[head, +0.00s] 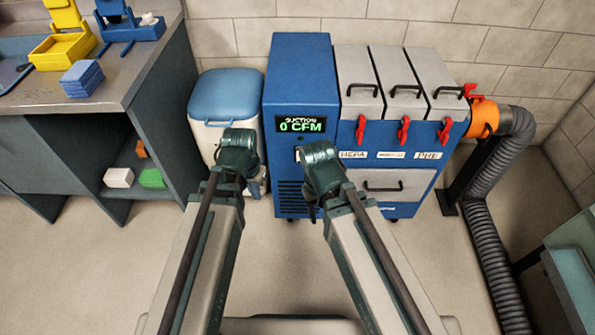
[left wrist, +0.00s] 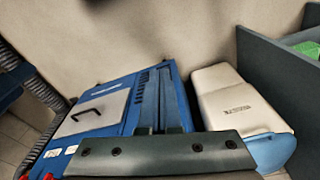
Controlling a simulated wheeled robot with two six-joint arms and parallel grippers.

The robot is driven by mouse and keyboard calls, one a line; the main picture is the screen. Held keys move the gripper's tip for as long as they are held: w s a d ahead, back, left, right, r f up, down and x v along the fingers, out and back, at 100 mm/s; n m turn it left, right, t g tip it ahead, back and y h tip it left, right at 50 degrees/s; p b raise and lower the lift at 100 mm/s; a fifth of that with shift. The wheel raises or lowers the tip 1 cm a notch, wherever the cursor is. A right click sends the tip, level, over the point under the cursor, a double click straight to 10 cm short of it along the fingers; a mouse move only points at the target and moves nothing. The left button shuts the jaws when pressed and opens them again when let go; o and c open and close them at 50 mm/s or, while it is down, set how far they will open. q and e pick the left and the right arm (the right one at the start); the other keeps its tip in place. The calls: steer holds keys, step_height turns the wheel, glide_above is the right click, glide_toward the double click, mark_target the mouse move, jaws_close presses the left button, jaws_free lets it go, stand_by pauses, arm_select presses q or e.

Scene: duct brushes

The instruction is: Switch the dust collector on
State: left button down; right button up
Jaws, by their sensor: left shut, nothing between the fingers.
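The dust collector (head: 288,75) is a blue cabinet against the back wall. Its lit display (head: 301,124) reads "SUCTION 0 CFM" in green. A small dark round spot shows just under the display, and a pale label below it is partly hidden by my right wrist. I cannot make out a switch. My left gripper (head: 256,184) is shut and empty, in front of the gap between the collector and a white bin. In the left wrist view its shut fingers (left wrist: 155,100) show before the blue cabinet (left wrist: 110,82). My right gripper (head: 309,205) is before the collector's front, mostly hidden by its wrist.
The white bin with a blue lid (head: 226,94) stands left of the collector. Red clamps (head: 404,130) hold three grey lids. A grey hose (head: 484,205) runs down at right from an orange fitting (head: 484,117). A workbench (head: 125,82) stands left; the front floor is bare.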

mark_target(297, 161)
arm_select(q)
steer(key=w+f+m+t+h+b, duration=0.1)
steer(key=w+f+m+b, duration=0.2)
steer(key=w+f+b, duration=0.15)
steer(key=w+d+r+m+t+h, duration=0.2)
steer(key=w+d+m+t+h, duration=0.1)
steer(key=w+d+m, duration=0.4)
steer(key=d+m, duration=0.1)
steer(key=m, duration=0.2)
steer(key=shift+w+r+m, duration=0.15)
steer(key=shift+w+m, duration=0.15)
steer(key=shift+w, duration=0.1)
arm_select(e)
step_height(297, 161, down, 6)
steer(key=shift+f, duration=0.1)
arm_select(q)
steer(key=w+d+f+b, duration=0.1)
steer(key=w+f+b, duration=0.1)
steer(key=f, duration=0.1)
steer(key=w+d+f+b, duration=0.1)
steer(key=w+f+b, duration=0.1)
steer(key=w+b, duration=0.1)
steer(key=w+d+f+b, duration=0.1)
steer(key=w+f+b, duration=0.2)
steer(key=shift+w+d+f, duration=0.25)
steer(key=shift+f, duration=0.1)
arm_select(e)
step_height(297, 161, down, 9)
steer(key=shift+r, duration=0.2)
steer(key=shift+d, duration=0.1)
